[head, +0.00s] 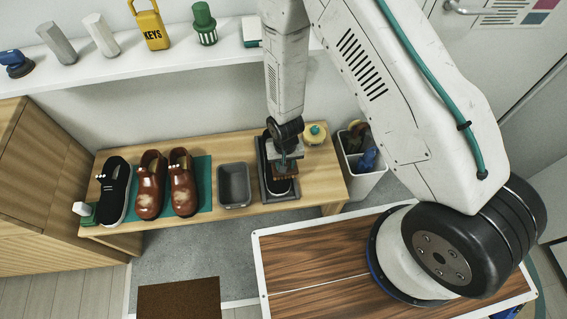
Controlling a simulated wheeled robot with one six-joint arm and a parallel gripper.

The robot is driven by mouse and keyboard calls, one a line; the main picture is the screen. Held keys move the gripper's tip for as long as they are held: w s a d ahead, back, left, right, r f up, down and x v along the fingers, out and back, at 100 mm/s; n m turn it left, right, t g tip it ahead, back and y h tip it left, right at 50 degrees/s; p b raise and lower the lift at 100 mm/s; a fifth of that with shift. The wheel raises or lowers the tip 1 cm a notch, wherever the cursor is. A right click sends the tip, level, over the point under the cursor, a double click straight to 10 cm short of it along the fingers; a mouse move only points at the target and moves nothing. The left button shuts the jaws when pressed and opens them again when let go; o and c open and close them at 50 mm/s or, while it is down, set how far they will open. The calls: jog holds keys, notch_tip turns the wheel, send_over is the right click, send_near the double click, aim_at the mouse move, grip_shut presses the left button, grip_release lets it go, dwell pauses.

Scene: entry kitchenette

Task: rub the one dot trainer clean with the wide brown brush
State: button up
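A black trainer (279,187) with a pale sole lies in a shallow grey tray (294,198) on the wooden bench. My gripper (286,158) is above it, pointing down, and hides much of its upper. A reddish-brown brush (285,172) sits under the gripper, held between its fingers, over the middle of the trainer. I cannot tell whether the bristles touch it. Any dot or dirt on this trainer is hidden or too small to see. Another black trainer (116,188) with white marks stands at the left of the bench.
Brown shoes (150,187) with pale patches stand on a teal mat (204,170). An empty grey bin (234,185) is left of the tray. A shelf (110,66) with several items runs behind.

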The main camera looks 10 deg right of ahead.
jog(key=shift+a, duration=0.1)
jog(key=shift+a+f, duration=0.15)
jog(key=shift+a, duration=0.65)
jog(key=shift+d, duration=0.1)
jog(key=shift+d, duration=0.8)
jog(key=shift+a, duration=0.1)
jog(key=shift+a, duration=0.85)
